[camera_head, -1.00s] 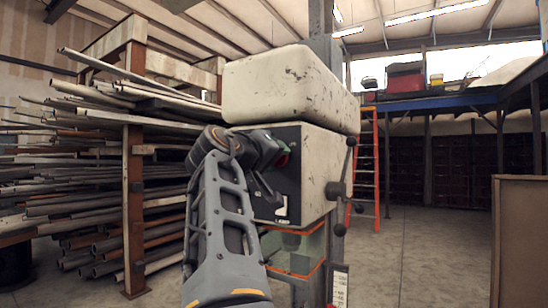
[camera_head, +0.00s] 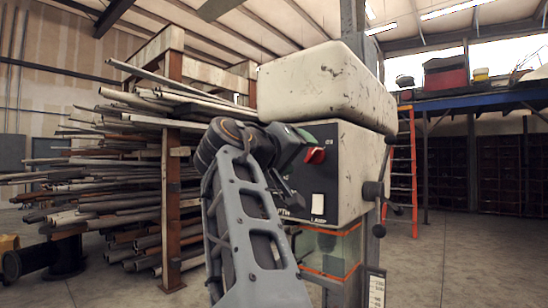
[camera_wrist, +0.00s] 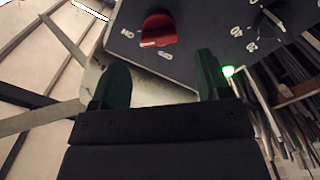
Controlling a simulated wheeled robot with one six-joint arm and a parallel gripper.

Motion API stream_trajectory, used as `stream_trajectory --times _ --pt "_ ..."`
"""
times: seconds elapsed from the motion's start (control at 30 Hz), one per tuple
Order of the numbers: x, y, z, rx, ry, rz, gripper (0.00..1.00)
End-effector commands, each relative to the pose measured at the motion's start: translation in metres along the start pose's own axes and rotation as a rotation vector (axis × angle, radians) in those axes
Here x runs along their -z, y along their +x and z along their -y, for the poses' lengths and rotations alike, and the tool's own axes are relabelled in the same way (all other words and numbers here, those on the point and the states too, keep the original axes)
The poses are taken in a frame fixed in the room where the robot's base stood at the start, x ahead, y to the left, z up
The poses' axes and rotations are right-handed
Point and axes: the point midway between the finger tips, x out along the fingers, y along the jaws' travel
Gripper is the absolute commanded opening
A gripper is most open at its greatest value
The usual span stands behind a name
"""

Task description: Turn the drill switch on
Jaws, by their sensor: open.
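The drill press head (camera_head: 350,160) is a worn cream housing with a black control panel (camera_head: 322,185). A red switch knob (camera_head: 315,156) sticks out near the panel's top. In the wrist view the red knob (camera_wrist: 158,30) sits at the top, with upside-down white lettering beside and below it. My gripper (camera_wrist: 161,66) is open and empty, its two dark green fingers apart, below the knob in that view and not around it. In the head view my gripper (camera_head: 298,170) is just left of the knob, partly over the panel; its fingertips are hard to make out.
Racks of pipes (camera_head: 130,150) stand at the left. A lever handle (camera_head: 380,190) projects from the drill's right side. Open floor (camera_head: 450,260) lies at the right, with an orange ladder (camera_head: 403,170) behind.

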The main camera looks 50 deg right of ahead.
Motion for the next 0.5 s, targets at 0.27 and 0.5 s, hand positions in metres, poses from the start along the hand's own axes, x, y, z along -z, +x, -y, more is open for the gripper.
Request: stream_trajectory --times 0.27,0.5 --pt "0.000 -0.048 0.002 0.005 0.000 -0.004 0.70" --pt "0.000 -0.072 0.001 0.002 0.000 -0.001 0.70"
